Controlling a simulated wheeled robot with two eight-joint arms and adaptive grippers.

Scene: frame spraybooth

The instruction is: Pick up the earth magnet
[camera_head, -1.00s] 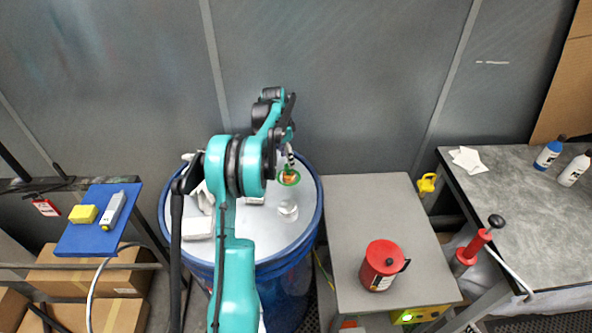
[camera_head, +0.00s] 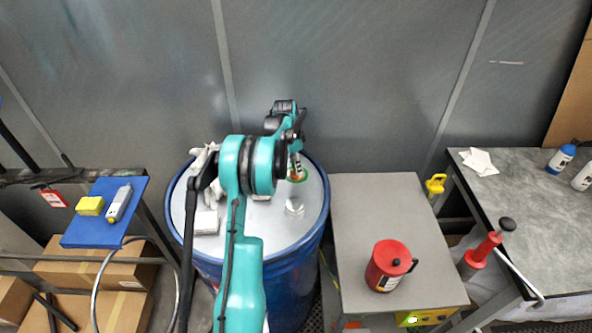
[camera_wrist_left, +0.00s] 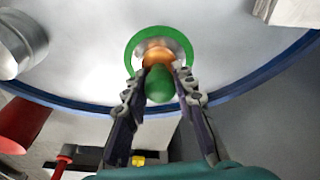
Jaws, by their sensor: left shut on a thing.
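The earth magnet (camera_wrist_left: 158,52) has a green ring, a copper-coloured middle and a green knob, as the left wrist view shows. It is on the pale top of the blue drum, near the far right rim in the head view, where its green edge (camera_head: 300,179) shows below my gripper. My left gripper (camera_wrist_left: 163,72) is shut on the magnet, with one finger on each side of it. In the head view the gripper (camera_head: 296,168) points down at the drum top and partly covers the magnet. I cannot tell whether the magnet touches the drum top. My right gripper is not in view.
The blue drum (camera_head: 322,222) also holds a clear jar (camera_head: 294,206), a white block (camera_head: 206,223) and pale gloves. A grey cabinet (camera_head: 375,215) with a red can (camera_head: 388,266) stands at right. A blue board (camera_head: 83,229) is at left. A grey wall rises close behind.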

